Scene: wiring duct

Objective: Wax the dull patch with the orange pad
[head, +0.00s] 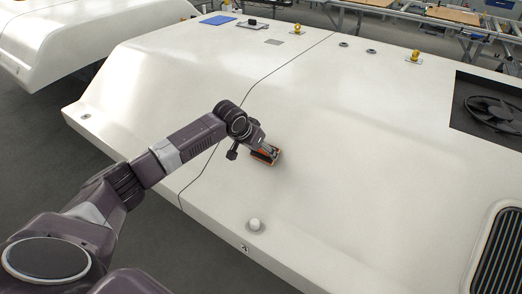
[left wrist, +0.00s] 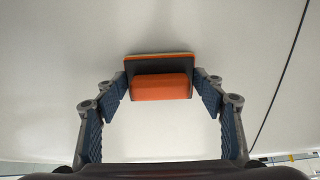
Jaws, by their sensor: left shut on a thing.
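The orange pad (head: 263,157) is a block with an orange grip and a dark plate, near the middle of the white panel (head: 350,130). In the left wrist view the orange pad (left wrist: 161,87) sits between the fingertips. My left gripper (head: 268,149) is shut on it, with a blue-grey finger at each side. The pad is at or very close to the panel surface; I cannot tell whether it touches. The dull patch does not stand out in either view. My right gripper is not in view.
A white knob (head: 254,225) stands on the panel's near part. A dark fan (head: 494,112) and a grille (head: 499,258) are at the right. A thin seam (head: 248,98) crosses the panel. A blue cloth (head: 217,20) and a yellow fitting (head: 415,56) are far off. The middle right is clear.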

